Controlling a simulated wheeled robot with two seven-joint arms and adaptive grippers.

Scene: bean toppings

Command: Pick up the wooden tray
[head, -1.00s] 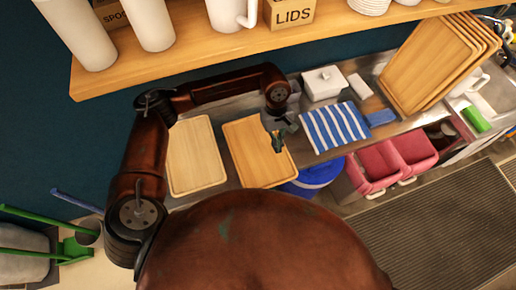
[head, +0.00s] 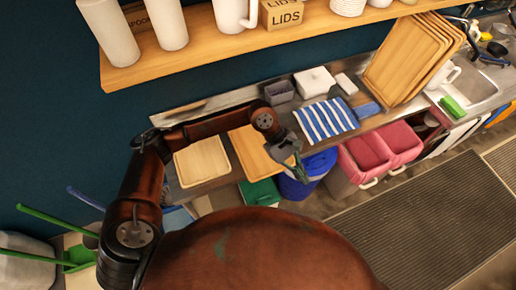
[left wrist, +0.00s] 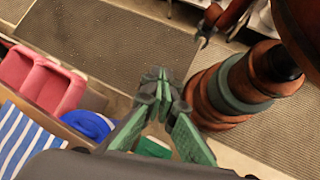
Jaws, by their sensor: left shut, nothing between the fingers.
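A light wooden tray (head: 202,162) lies flat on the counter in the head view. A second, more orange wooden tray (head: 247,150) lies to its right, partly hidden by my left arm. Several wooden trays (head: 408,58) lean in a stack at the right. My left gripper (head: 300,172) is shut and empty, right of the orange tray and around the counter's front edge. In the left wrist view its green-padded fingers (left wrist: 160,84) meet at the tips, with no tray between them. My right gripper (left wrist: 204,40) shows small there, over the floor; its jaw state is unclear.
A striped cloth (head: 326,119), white lidded dish (head: 315,80) and grey container (head: 279,92) sit on the counter. A shelf (head: 230,40) runs above. Blue (head: 300,186), green (head: 260,192) and red bins (head: 365,155) stand below the front edge. The floor mat (head: 420,210) is clear.

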